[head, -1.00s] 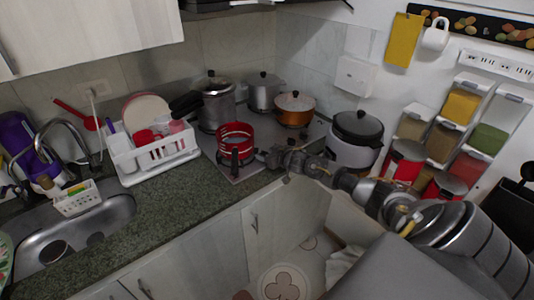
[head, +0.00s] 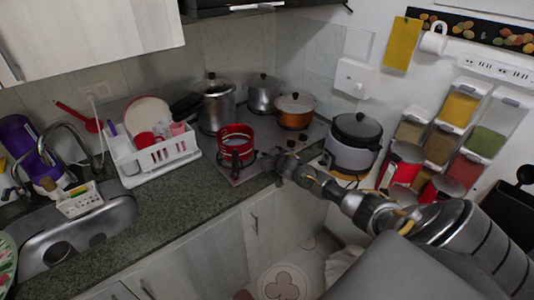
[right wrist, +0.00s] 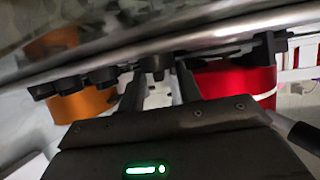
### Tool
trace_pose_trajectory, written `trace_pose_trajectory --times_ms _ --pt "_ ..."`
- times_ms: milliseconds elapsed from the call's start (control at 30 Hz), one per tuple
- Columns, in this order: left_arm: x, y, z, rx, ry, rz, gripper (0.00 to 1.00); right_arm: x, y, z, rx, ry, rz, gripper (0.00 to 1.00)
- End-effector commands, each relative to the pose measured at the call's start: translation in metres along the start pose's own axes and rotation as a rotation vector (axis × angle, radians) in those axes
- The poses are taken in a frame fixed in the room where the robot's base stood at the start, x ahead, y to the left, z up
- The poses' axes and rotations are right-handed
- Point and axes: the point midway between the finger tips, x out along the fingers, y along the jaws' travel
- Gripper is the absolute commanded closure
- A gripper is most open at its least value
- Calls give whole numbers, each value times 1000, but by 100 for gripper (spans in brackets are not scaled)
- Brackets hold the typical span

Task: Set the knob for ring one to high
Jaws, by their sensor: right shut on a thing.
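The stove (head: 254,172) is a metal cooktop at the counter's corner, with pots on it. In the right wrist view, several dark knobs (right wrist: 103,76) stand in a row along its front edge. My right gripper (head: 270,160) is at this front edge, just right of the red pot. In the right wrist view its two fingers (right wrist: 160,80) are closed around one dark knob (right wrist: 152,62), apart from the other knobs to the left. The knob's setting marks do not show, and I cannot tell which ring it serves. My left gripper is not in view.
A red pot (head: 236,140) stands on the near side of the stove. An orange pot (head: 295,112) and metal pots (head: 217,105) stand behind it. A white dish rack (head: 160,155) is to the left.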

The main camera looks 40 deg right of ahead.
Motion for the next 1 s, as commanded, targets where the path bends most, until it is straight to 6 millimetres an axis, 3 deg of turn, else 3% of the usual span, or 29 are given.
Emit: trace_pose_trajectory --times_ms 33,300,700,733,867,1000 --pt "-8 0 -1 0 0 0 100 -1 -6 -3 34 0 51 88" --pt "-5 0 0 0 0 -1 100 1 -5 -1 119 0 274 88" --pt "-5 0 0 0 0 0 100 0 -4 -1 128 -1 306 88" --pt "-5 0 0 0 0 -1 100 0 -4 -1 128 -1 306 63" --pt "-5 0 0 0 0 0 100 0 -4 -1 128 -1 306 46" --pt "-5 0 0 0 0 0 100 0 -4 -1 127 -2 305 44"
